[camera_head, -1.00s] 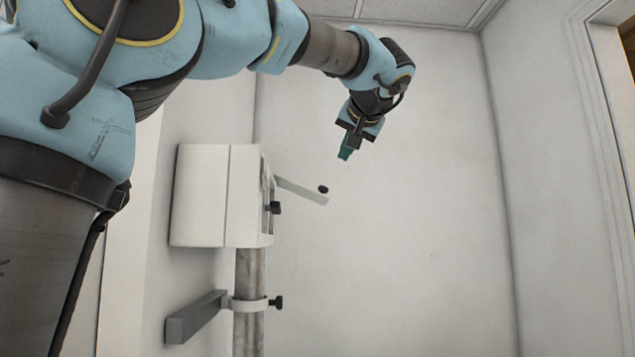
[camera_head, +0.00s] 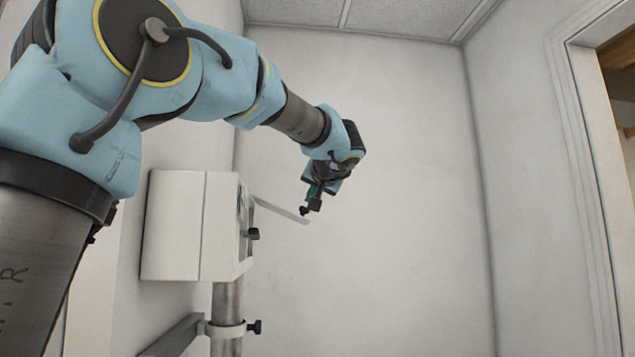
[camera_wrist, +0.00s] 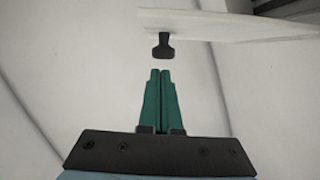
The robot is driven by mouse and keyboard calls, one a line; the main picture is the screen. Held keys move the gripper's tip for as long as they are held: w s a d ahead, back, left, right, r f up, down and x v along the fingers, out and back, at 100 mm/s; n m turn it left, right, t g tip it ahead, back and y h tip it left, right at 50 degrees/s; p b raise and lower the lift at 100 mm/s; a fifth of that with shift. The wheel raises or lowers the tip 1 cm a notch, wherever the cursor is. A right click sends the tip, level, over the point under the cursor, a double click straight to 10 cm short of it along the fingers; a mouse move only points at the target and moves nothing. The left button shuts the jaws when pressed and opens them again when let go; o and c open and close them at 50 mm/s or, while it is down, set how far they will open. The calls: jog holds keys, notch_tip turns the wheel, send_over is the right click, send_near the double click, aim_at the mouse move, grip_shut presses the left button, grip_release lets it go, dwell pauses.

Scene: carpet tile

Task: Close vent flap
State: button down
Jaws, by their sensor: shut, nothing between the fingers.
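The vent flap (camera_head: 278,209) is a thin pale panel standing open, sticking out to the right from the white box (camera_head: 176,225) on the wall. A black knob (camera_head: 304,211) sits near its free end. In the wrist view the flap (camera_wrist: 235,27) crosses the top, and its knob (camera_wrist: 163,47) hangs just ahead of my fingertips. My gripper (camera_wrist: 160,72) has its green fingers together with nothing between them. A small gap shows between the tips and the knob; contact is not visible. In the head view my gripper (camera_head: 310,193) is beside the flap's free end, partly hidden by its own body.
Below the box a metal pipe (camera_head: 227,300) runs down, held by a clamp and a grey wall bracket (camera_head: 175,338). A doorway frame (camera_head: 590,130) is at far right. The space right of the flap is clear.

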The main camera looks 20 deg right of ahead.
jog(key=shift+a+f, duration=0.15)
jog(key=shift+f, duration=0.1)
jog(key=shift+f, duration=0.1)
jog(key=shift+f+m+b, duration=0.3)
jog(key=shift+f+b, duration=0.15)
jog(key=shift+b, duration=0.35)
jog(key=shift+f, duration=0.1)
jog(key=w+a+f+m+t+y+b, duration=0.1)
jog(key=a+f+m+b, duration=0.2)
jog(key=b, duration=0.6)
jog(key=w+a+f+m+t+y+b, duration=0.1)
jog(key=a+f+m+b, duration=0.2)
jog(key=b, duration=0.7)
jog(key=shift+a+f+m, duration=0.15)
jog(key=shift+f+m, duration=1.05)
jog(key=shift+f, duration=1.15)
